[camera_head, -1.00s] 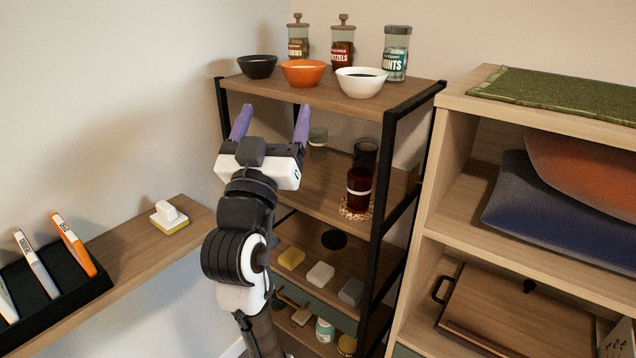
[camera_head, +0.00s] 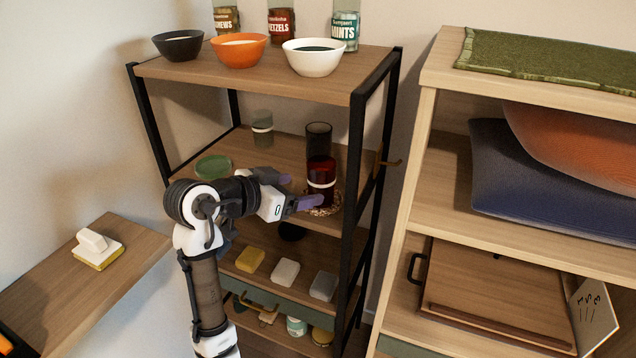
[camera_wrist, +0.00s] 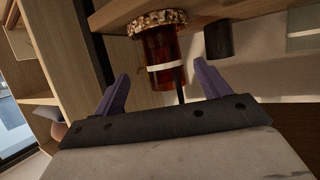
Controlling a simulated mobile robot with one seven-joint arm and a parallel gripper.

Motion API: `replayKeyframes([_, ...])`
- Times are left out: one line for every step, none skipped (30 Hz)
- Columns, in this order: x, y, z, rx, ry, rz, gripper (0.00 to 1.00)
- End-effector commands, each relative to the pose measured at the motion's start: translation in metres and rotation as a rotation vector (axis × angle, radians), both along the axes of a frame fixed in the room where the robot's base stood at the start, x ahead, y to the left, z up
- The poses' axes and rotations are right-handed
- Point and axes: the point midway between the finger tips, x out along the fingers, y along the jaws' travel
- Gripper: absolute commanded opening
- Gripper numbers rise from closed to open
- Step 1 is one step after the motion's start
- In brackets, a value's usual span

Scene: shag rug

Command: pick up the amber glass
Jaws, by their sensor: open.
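The amber glass (camera_head: 320,172) is dark red-brown with a white band. It stands upright on a beaded coaster (camera_head: 331,209) on the shelf unit's middle shelf. In the wrist view, which shows the scene upside down, the amber glass (camera_wrist: 160,55) hangs from the coaster (camera_wrist: 157,19) at the top. My gripper (camera_head: 303,190) is open and empty at the front of that shelf, to the left of the glass. In the wrist view the open fingers (camera_wrist: 161,75) point at the glass, which lines up with the gap. I cannot tell whether the tips reach past its near side.
A dark glass (camera_head: 319,133) stands close behind the amber one, also in the wrist view (camera_wrist: 218,40). A green dish (camera_head: 213,166) and a small jar (camera_head: 262,128) are further left. A black post (camera_head: 353,165) stands right of the glass. Bowls line the top shelf.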

Motion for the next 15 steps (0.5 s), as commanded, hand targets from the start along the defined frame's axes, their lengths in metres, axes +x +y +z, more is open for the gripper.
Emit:
replayKeyframes([0.006, -0.007, -0.002, -0.002, 0.002, -0.002, 0.75])
replayKeyframes([0.009, -0.010, -0.004, -0.001, 0.003, -0.001, 0.75])
replayKeyframes([0.013, -0.013, -0.006, -0.003, 0.001, -0.001, 0.75])
replayKeyframes([0.015, -0.015, -0.008, -0.002, 0.001, 0.000, 0.75])
replayKeyframes([0.017, -0.017, -0.009, -0.001, 0.001, 0.000, 0.75])
replayKeyframes([0.019, -0.019, -0.010, 0.000, 0.000, 0.001, 0.75])
replayKeyframes([0.020, -0.020, -0.011, -0.001, 0.000, 0.001, 0.75])
replayKeyframes([0.021, -0.021, -0.012, -0.001, 0.000, 0.001, 0.75])
replayKeyframes([0.023, -0.022, -0.012, -0.002, -0.001, 0.001, 0.75])
replayKeyframes([0.024, -0.024, -0.013, -0.001, 0.000, 0.001, 0.75])
replayKeyframes([0.026, -0.025, -0.013, -0.002, 0.001, 0.001, 0.75])
replayKeyframes([0.030, -0.029, -0.015, -0.002, 0.002, 0.002, 0.75])
replayKeyframes([0.034, -0.032, -0.016, -0.002, 0.002, 0.001, 0.75])
replayKeyframes([0.037, -0.035, -0.017, -0.002, 0.002, 0.000, 0.75])
replayKeyframes([0.042, -0.039, -0.020, -0.002, 0.002, 0.001, 0.75])
